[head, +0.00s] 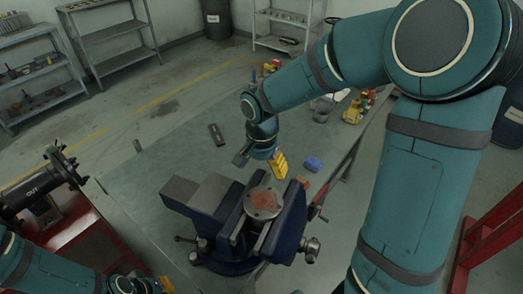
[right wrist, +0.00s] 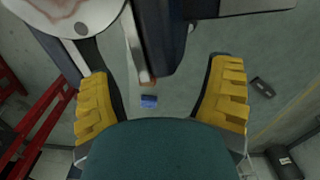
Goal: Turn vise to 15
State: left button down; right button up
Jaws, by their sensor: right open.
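A dark blue bench vise (head: 228,228) stands on the workbench, with a round, rust-marked metal flange (head: 264,203) between its jaws. My right gripper (head: 275,163) is just behind the vise, pointing down. In the right wrist view, its yellow-padded fingers (right wrist: 158,95) are spread wide with nothing between them. That view also shows part of the vise (right wrist: 158,35) at the top, beyond the fingers, and the flange (right wrist: 75,12). No contact with the vise is visible. My left gripper (head: 165,285) is only partly in view at the bottom edge, and its opening is hidden. No number 15 is legible.
A blue block (head: 313,163) lies behind the vise on the right. A dark object (head: 216,134) lies farther back on the bench (head: 165,165). Small coloured parts (head: 353,112) stand at the far right. The bench's left middle is clear.

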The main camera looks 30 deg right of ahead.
notch_tip(320, 180, up, 7)
jog(key=shift+r, duration=0.1)
dwell(0.7)
